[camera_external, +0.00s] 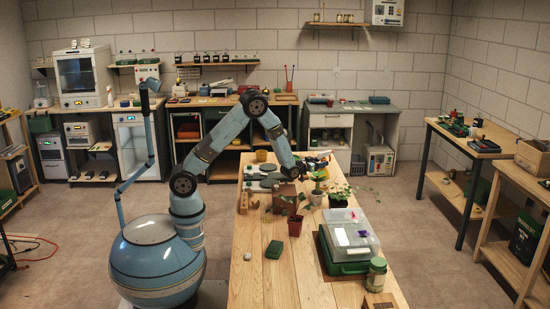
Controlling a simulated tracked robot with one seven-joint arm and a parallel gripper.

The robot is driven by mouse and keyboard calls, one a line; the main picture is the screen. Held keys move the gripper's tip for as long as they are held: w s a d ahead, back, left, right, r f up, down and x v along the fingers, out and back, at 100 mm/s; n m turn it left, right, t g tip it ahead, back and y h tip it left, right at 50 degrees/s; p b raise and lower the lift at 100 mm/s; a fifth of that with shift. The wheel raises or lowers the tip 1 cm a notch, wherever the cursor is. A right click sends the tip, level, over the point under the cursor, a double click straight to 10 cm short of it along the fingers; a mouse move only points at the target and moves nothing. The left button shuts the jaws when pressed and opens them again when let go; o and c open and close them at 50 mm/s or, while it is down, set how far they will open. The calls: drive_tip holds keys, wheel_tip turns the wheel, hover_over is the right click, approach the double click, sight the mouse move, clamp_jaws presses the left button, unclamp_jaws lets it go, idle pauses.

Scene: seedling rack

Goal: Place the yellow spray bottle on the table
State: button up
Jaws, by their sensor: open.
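A long wooden table (262,287) runs away from the camera through the middle of the room. I cannot clearly make out a yellow spray bottle; it may be hidden or too small to tell. A small yellow pot-like thing (261,156) stands at the table's far left part. My arm reaches over the far half of the table. My gripper (322,163) is open there, near a leafy seedling (319,178). At this size I cannot tell whether anything lies between its fingers.
A red pot with a plant (295,226), a green block (274,249), a green case with a clear lid (345,266) and a jar (376,274) stand nearer the camera. A workbench (214,101) lines the back wall.

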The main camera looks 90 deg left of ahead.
drive_tip(key=s+d+r+m+g+h, duration=0.35)
drive_tip(key=s+d+r+h, duration=0.45)
drive_tip(key=s+d+r, duration=1)
drive_tip(key=s+d+r+m+g, duration=0.1)
drive_tip(key=s+d+g, duration=0.2)
drive_tip(key=s, duration=1.1)
drive_tip(key=s+d+r+m+g+h, duration=0.1)
drive_tip(key=s+d+g, duration=0.2)
drive_tip(key=s, duration=1.2)
drive_tip(key=shift+d+r+m+h, duration=0.3)
drive_tip(key=shift+d+r+m, duration=0.1)
drive_tip(key=shift+d, duration=0.65)
